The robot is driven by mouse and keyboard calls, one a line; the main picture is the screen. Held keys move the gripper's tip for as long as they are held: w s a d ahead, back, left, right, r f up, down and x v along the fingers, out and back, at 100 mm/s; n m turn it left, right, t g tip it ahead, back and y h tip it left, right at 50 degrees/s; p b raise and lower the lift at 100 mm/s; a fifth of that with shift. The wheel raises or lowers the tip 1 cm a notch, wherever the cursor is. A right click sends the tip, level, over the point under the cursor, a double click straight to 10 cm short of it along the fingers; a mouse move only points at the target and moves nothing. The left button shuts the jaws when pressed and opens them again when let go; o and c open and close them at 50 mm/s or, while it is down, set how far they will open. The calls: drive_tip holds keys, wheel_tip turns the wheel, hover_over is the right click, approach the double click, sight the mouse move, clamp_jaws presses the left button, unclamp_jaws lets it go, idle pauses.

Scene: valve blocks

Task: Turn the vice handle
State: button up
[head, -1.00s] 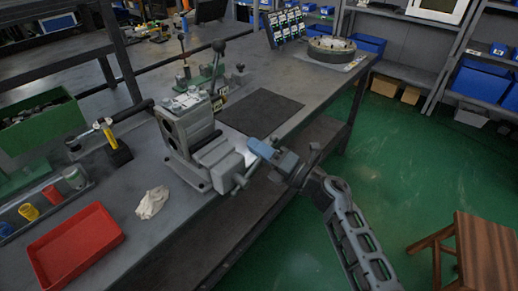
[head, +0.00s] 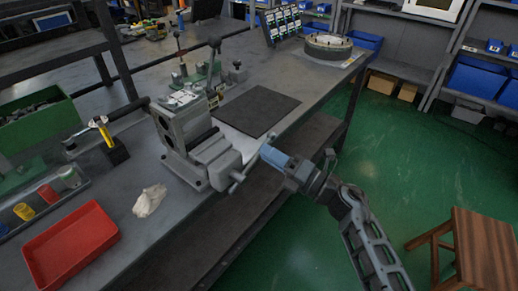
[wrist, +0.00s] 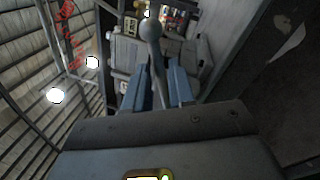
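The grey vice (head: 195,140) is mounted on the workbench near its front edge. Its handle (head: 238,180), a thin bar, sits at the jaw end facing the aisle. In the wrist view the two blue fingers (wrist: 163,88) are apart. The handle bar with its ball end (wrist: 150,30) runs in line with the gap between them.
The workbench (head: 165,220) holds a red tray (head: 70,250), a white rag (head: 149,200), a dark mat (head: 258,113) and a green lever tool (head: 205,75). A wooden stool (head: 480,245) stands at right. The green floor between is clear.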

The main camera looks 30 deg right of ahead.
drive_tip(key=shift+v, duration=1.55)
drive_tip(key=s+a+r+m+g+h, duration=0.1)
drive_tip(key=s+a+m+h, duration=0.1)
drive_tip(key=s+m, duration=0.7)
drive_tip(key=s+a+r+m+g+h, duration=0.1)
drive_tip(key=s+a+r+m+h, duration=0.1)
drive_tip(key=s+m, duration=0.7)
drive_tip(key=s+a+r+m+g+h, duration=0.1)
drive_tip(key=s+a+m, duration=0.4)
drive_tip(key=s, duration=1.3)
drive_tip(key=r+m+h, duration=0.1)
drive_tip(key=m+h, duration=0.1)
drive_tip(key=m, duration=0.2)
drive_tip(key=shift+s+a+g, duration=0.15)
drive_tip(key=shift+s+g, duration=0.15)
drive_tip(key=shift+g, duration=0.1)
